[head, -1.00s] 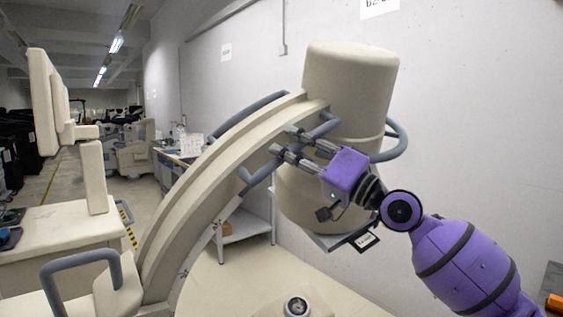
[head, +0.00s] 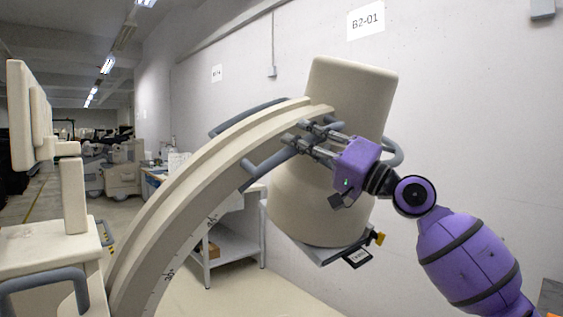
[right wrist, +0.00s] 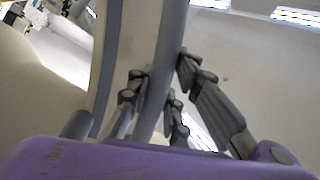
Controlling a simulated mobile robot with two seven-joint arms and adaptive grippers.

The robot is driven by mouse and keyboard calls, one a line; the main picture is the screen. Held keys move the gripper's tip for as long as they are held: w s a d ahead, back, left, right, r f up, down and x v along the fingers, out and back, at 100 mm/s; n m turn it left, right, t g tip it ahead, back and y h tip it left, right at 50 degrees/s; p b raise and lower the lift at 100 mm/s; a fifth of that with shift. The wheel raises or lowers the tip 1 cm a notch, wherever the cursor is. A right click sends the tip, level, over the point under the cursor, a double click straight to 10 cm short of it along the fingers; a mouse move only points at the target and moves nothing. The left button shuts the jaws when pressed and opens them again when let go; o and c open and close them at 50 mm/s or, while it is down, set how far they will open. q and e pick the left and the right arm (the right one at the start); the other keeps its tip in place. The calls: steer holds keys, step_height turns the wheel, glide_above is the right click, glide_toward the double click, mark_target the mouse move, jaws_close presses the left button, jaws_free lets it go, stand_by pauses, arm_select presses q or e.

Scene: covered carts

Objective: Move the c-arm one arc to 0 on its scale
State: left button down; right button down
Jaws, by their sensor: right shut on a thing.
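The c-arm one arc (head: 185,190) is a beige curved beam rising from the lower left to the upper middle in the head view. Scale marks show on its lower side, with 30 and 45 readable. A large beige cylindrical head (head: 325,205) is at its upper end and leans. A grey handle bar (head: 268,167) runs along the arc by the head. My right gripper (head: 305,138) is shut on this bar. In the right wrist view the grey bar (right wrist: 160,75) passes between the fingers. The 0 mark is not visible. My left gripper is not in view.
A beige cart with a monitor (head: 20,115) and a grey handle (head: 45,280) stands at the left. A white shelf table (head: 235,245) is behind the arc by the wall. Floor below the head is clear.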

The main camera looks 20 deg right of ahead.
steer(key=shift+w+d+f, duration=0.15)
steer(key=shift+d, duration=0.3)
steer(key=shift+w+d+f, duration=0.15)
steer(key=shift+d, duration=0.3)
steer(key=shift+s, duration=0.1)
steer(key=shift+a, duration=0.15)
steer(key=c, duration=1.8)
jaws_free()
steer(key=shift+s+a, duration=0.1)
steer(key=shift+s, duration=0.05)
steer(key=shift+o, duration=1.1)
steer(key=shift+r, duration=0.15)
steer(key=v, duration=1.2)
steer(key=shift+c, duration=0.3)
